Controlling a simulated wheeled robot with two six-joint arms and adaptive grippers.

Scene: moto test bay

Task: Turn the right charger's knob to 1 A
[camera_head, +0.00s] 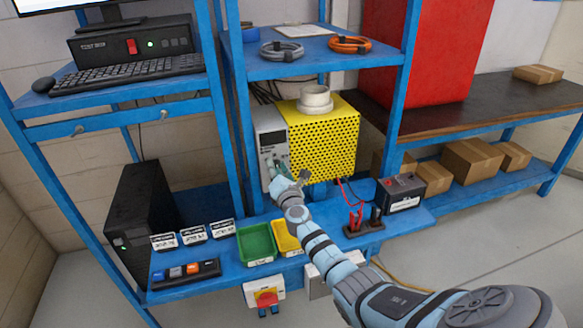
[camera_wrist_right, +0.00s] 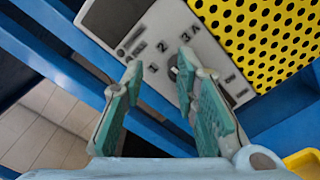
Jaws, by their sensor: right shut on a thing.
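A grey charger (camera_head: 267,136) stands on the blue shelf, against the left side of a yellow perforated box. In the right wrist view, its panel (camera_wrist_right: 208,50) shows a dark display (camera_wrist_right: 112,20) and the marks 1, 2 and 3 A around the knob (camera_wrist_right: 174,72). My right gripper (camera_head: 278,169) is at the lower front of the charger. My left gripper is not in view.
The yellow box (camera_head: 325,135) is close on the right. Green (camera_head: 256,243) and yellow (camera_head: 287,238) bins sit below my wrist. A black box (camera_head: 401,194) and red and black clamps (camera_head: 357,214) stand to the right. A blue post (camera_head: 231,110) rises on the left.

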